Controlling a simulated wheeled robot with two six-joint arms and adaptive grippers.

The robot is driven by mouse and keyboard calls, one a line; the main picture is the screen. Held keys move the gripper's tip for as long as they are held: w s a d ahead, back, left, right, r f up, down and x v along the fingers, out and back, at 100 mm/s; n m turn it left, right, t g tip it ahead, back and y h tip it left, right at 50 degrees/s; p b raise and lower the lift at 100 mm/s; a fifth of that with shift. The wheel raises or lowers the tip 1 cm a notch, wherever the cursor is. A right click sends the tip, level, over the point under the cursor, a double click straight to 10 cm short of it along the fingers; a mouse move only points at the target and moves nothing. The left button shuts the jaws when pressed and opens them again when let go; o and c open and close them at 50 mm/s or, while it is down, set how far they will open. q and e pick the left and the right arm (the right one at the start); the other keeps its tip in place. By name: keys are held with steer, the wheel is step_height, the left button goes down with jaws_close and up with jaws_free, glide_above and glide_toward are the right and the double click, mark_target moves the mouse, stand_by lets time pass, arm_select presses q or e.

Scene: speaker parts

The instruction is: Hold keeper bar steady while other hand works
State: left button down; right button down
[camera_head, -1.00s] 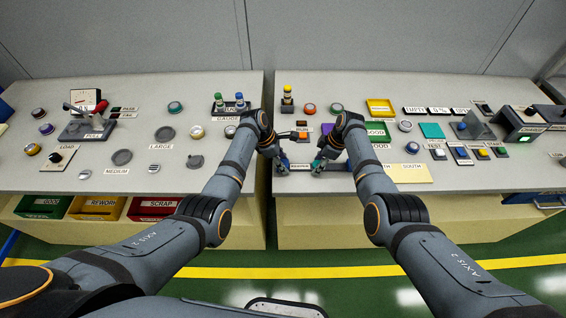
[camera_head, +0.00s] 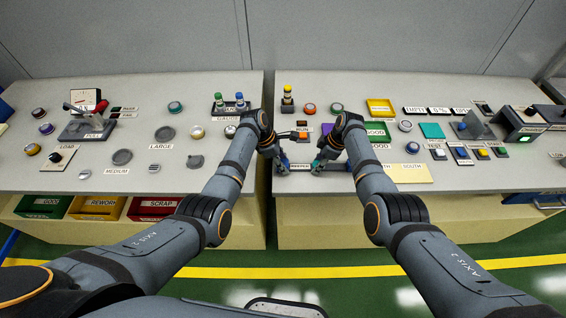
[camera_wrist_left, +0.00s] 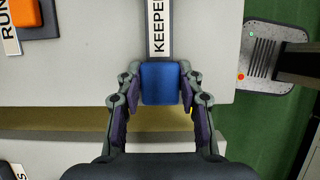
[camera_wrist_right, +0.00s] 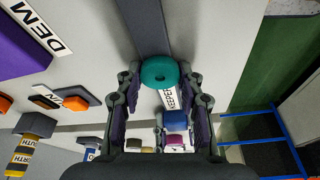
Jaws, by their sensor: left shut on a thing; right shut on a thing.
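The keeper bar is a grey strip with a white KEEPER label (camera_wrist_left: 159,28) and a blue end block (camera_wrist_left: 160,84). It lies near the front edge of the right table. My left gripper (camera_head: 283,166) is shut on the blue block, with a finger on each side of it in the left wrist view. The teal piece hides part of the bar in the right wrist view. Both grippers are close together.
An orange RUN button (camera_head: 303,134) and a purple block (camera_wrist_right: 20,55) are close by. A green GOOD tray (camera_head: 377,129) and a yellow SOUTH mat (camera_head: 411,173) lie to the right. A gap separates the two tables. The table's front edge is close to both grippers.

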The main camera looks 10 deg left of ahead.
steer(key=shift+r, duration=1.05)
steer(key=shift+r, duration=3.45)
arm_select(q)
steer(key=c, duration=0.8)
jaws_free()
steer(key=shift+o, duration=0.2)
steer(key=v, duration=1.2)
steer(key=shift+r, duration=0.1)
